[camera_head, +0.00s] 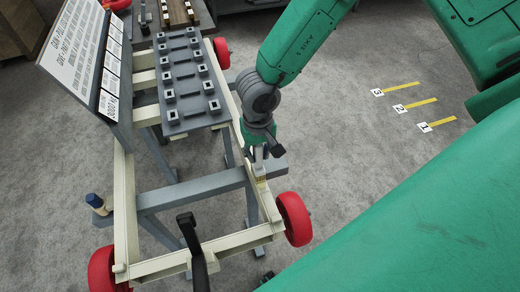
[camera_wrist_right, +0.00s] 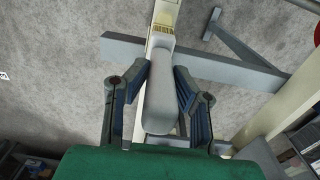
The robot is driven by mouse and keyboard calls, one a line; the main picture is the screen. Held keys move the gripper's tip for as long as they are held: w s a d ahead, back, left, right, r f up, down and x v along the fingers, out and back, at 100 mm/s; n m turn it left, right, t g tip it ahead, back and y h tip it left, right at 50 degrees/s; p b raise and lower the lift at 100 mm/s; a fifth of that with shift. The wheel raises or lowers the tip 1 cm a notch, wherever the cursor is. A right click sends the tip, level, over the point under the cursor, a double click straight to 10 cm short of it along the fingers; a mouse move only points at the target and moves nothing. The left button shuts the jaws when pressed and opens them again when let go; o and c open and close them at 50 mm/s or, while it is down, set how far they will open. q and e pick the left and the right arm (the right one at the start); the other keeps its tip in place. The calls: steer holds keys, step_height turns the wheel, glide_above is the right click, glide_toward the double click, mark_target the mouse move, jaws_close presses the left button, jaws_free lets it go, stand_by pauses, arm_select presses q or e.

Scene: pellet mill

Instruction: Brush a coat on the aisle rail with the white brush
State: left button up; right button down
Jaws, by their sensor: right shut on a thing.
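My right gripper (camera_head: 262,155) is over the cream rail (camera_head: 269,207) on the right side of the wheeled frame. In the right wrist view, its two blue-grey fingers (camera_wrist_right: 158,95) are shut on the white brush (camera_wrist_right: 159,88), one on each side of its pale, rounded body. The brush's far end lies over the cream rail (camera_wrist_right: 168,8), at a yellow patch (camera_wrist_right: 162,29). I cannot tell whether that patch is bristles or a marking, or whether the brush touches the rail. In the head view the brush is mostly hidden by the gripper. My left gripper does not show.
A grey crossbar (camera_head: 190,190) spans the frame. A blue-topped item (camera_head: 97,202) stands at its left end. Red wheels (camera_head: 294,218) sit at the corners. A sign board (camera_head: 82,50) and a grey rack of square sockets (camera_head: 190,80) stand behind. Numbered yellow floor strips (camera_head: 415,104) lie right.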

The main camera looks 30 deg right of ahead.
steer(key=w, duration=0.2)
steer(key=w+d, duration=0.1)
steer(key=w, duration=0.1)
steer(key=shift+w, duration=0.35)
steer(key=shift+w+d, duration=0.1)
steer(key=shift+d, duration=0.05)
steer(key=shift+w+d, duration=0.4)
steer(key=shift+d, duration=0.15)
steer(key=s+a, duration=0.2)
steer(key=s, duration=0.7)
steer(key=shift+a, duration=0.15)
stand_by(0.7)
steer(key=shift+s+r, duration=0.1)
steer(key=shift+r, duration=0.05)
